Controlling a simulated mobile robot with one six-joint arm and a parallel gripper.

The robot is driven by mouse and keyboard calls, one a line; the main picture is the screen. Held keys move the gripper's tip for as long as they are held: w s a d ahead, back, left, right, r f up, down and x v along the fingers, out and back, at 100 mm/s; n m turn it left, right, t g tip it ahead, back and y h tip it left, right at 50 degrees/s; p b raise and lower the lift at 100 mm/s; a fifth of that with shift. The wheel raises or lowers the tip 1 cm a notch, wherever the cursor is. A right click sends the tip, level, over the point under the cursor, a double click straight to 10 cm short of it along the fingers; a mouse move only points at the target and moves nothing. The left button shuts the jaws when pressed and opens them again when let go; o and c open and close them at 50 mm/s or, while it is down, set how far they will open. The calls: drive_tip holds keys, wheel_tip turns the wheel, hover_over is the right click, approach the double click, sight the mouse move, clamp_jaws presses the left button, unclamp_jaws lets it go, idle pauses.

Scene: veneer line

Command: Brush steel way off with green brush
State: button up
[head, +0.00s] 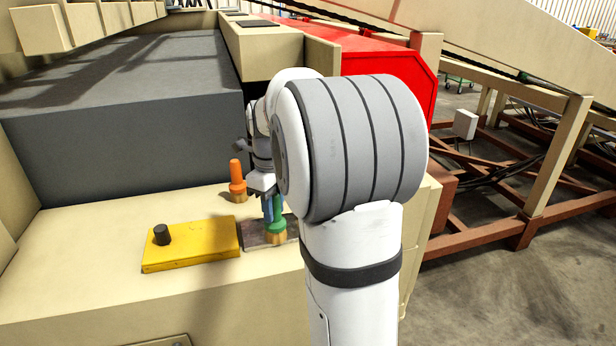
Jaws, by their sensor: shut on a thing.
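My gripper (268,204) points down and is shut on the green brush (276,229). The brush is upright, with its tan bristles at the bottom. The bristles are over the dark flat steel way (255,236) and seem to touch it, though contact is hard to confirm. The steel way lies on the beige ledge, to the right of a yellow plate. My arm hides its right end.
An orange brush (237,181) stands upright on the ledge just behind the steel way. The yellow plate (190,249) with a black knob (161,235) lies to the left. A dark grey block (120,130) rises behind. The ledge's front left (70,290) is clear.

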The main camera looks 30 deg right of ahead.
drive_tip(key=shift+s+a, duration=0.15)
drive_tip(key=shift+s, duration=0.25)
wheel_tip(320, 180, up, 8)
drive_tip(key=p, duration=0.6)
